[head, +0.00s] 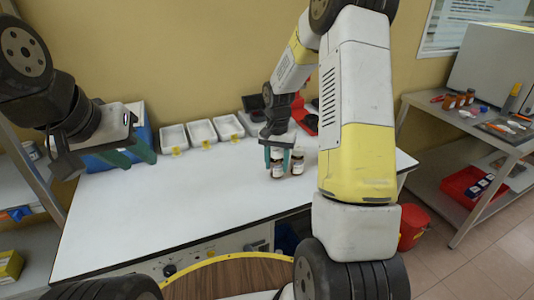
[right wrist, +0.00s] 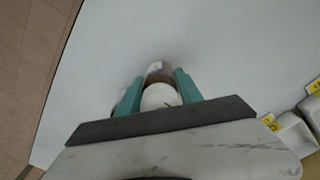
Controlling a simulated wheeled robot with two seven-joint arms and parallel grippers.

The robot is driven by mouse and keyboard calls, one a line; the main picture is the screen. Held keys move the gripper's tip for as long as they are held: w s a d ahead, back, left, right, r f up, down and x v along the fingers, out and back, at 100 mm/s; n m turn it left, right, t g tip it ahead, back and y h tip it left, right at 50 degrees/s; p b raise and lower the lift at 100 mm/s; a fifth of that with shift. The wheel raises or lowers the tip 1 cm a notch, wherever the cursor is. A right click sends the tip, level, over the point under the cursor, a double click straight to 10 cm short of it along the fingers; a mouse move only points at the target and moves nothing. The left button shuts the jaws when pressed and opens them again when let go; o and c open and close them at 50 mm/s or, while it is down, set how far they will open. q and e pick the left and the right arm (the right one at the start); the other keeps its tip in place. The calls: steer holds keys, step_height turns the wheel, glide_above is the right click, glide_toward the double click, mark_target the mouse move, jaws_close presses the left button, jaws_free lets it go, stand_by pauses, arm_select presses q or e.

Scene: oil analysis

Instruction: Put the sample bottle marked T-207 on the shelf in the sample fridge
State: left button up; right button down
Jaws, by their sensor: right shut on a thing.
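My right gripper (head: 279,146) is over the white worktable, its teal fingers shut on a brown sample bottle (head: 277,168) with a white cap. The right wrist view shows that bottle's white cap (right wrist: 160,97) between the fingers (right wrist: 158,88). I cannot read its label, so I cannot tell if it is T-207. Another brown bottle with a white label (head: 298,160) stands close to its right. A further pale object shows partly behind the held bottle. My left gripper (head: 131,153) is open and empty above the table's left side. I cannot identify the sample fridge in these views.
Three white trays (head: 202,133) with yellow tags line the back of the worktable (head: 190,200). A blue box (head: 138,128) is behind my left gripper. A side bench (head: 480,122) on the right holds small bottles (head: 460,99) and tools. The table's middle is clear.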

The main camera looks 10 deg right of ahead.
steer(key=shift+f, duration=0.1)
steer(key=c, duration=1)
jaws_free()
steer(key=shift+c, duration=0.2)
steer(key=shift+o, duration=1.4)
